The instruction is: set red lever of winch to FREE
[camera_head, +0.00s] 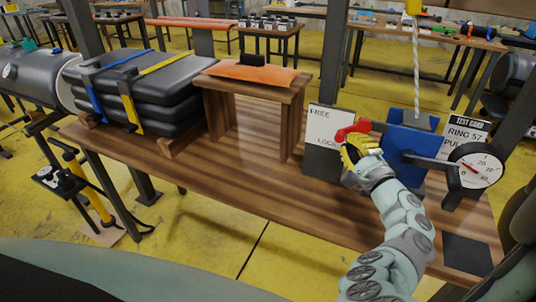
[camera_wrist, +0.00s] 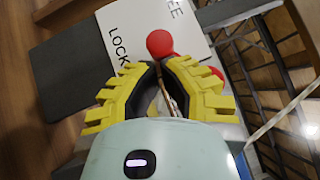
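The red lever (camera_head: 352,130) belongs to the blue winch (camera_head: 410,143) on the wooden bench. Its round red knob (camera_wrist: 159,43) stands in front of the white sign (camera_head: 330,122), which reads FREE at the top and LOCK lower down. In the head view the knob is beside the LOCK lettering; in the wrist view it lies between the two words. My yellow gripper (camera_wrist: 160,66) has its fingertips together just below the knob, very close to it; I cannot tell whether they touch. A finger hides part of the lever near its red hub (camera_wrist: 212,72).
A round dial gauge (camera_head: 475,166) and a TEST CARD sign (camera_head: 465,133) stand right of the winch. A white rope (camera_head: 416,70) rises from it. An orange piece (camera_head: 250,73) lies on a wooden stand (camera_head: 292,110) to the left. The bench front (camera_head: 250,180) is clear.

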